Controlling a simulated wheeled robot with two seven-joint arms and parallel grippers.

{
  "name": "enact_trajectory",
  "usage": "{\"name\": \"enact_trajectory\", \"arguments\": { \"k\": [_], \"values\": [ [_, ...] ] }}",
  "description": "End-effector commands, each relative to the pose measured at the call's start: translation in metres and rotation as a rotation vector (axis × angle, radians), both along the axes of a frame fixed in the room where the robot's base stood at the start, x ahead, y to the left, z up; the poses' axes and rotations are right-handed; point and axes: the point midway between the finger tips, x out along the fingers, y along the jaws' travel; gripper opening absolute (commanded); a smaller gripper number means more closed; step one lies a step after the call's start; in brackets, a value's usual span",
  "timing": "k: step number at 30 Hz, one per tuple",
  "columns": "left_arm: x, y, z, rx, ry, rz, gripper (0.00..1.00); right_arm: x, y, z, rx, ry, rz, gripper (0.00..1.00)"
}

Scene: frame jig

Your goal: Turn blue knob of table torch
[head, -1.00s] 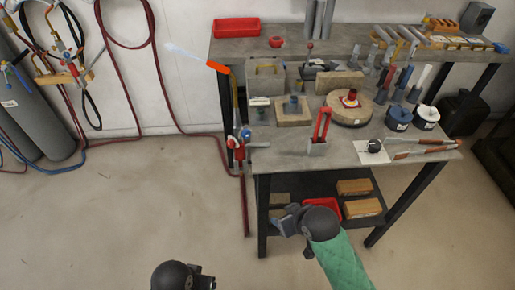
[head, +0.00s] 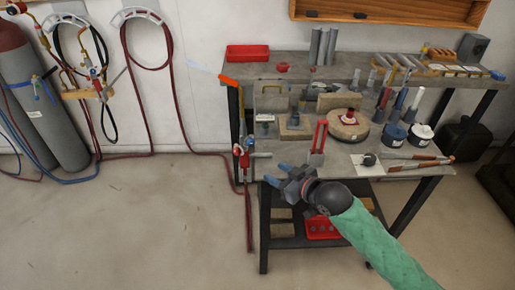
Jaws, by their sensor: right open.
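The table torch stands at the left front corner of the workbench, with its orange-red nozzle (head: 229,82) pointing up and left. A faint pale flame shows at its tip. Its valve body (head: 242,162) has red parts low on the stem, and the small blue knob (head: 249,143) sits near the top of them, partly hard to make out. My right gripper (head: 277,177) is open, with bluish fingertips, in front of the bench's front edge. It is to the right of and below the knob, apart from it. My left gripper is out of view.
The bench (head: 345,172) holds a red upright holder (head: 319,137), a round wooden block (head: 348,129), tools and dark blue pots. A red hose (head: 249,215) hangs from the torch to the floor. The floor at left is clear; gas cylinders (head: 60,135) stand beyond.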

Motion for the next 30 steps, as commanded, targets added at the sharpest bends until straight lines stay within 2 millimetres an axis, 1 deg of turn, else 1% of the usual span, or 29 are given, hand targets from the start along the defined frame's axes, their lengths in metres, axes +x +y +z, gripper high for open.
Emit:
{"name": "enact_trajectory", "arguments": {
  "k": [1, 4, 9, 14, 17, 28, 30],
  "values": [
    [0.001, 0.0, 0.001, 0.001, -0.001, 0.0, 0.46, 0.004, 0.002, 0.009, 0.037, -0.028, 0.02, 0.46],
    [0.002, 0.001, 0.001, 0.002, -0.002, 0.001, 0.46, 0.011, 0.005, 0.025, 0.122, -0.078, 0.057, 0.46],
    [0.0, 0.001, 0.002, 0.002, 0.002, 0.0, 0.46, 0.017, 0.006, 0.045, 0.23, -0.135, 0.095, 0.46],
    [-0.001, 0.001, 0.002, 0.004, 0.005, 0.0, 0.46, 0.02, 0.007, 0.051, 0.267, -0.15, 0.104, 0.46],
    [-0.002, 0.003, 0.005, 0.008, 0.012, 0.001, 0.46, 0.024, 0.013, 0.053, 0.27, -0.152, 0.105, 0.46],
    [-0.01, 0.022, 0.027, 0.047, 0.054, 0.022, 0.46, 0.058, 0.049, 0.053, 0.267, -0.151, 0.104, 0.46],
    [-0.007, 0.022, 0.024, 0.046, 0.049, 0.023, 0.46, 0.062, 0.054, 0.053, 0.267, -0.151, 0.104, 0.46]
  ]
}}
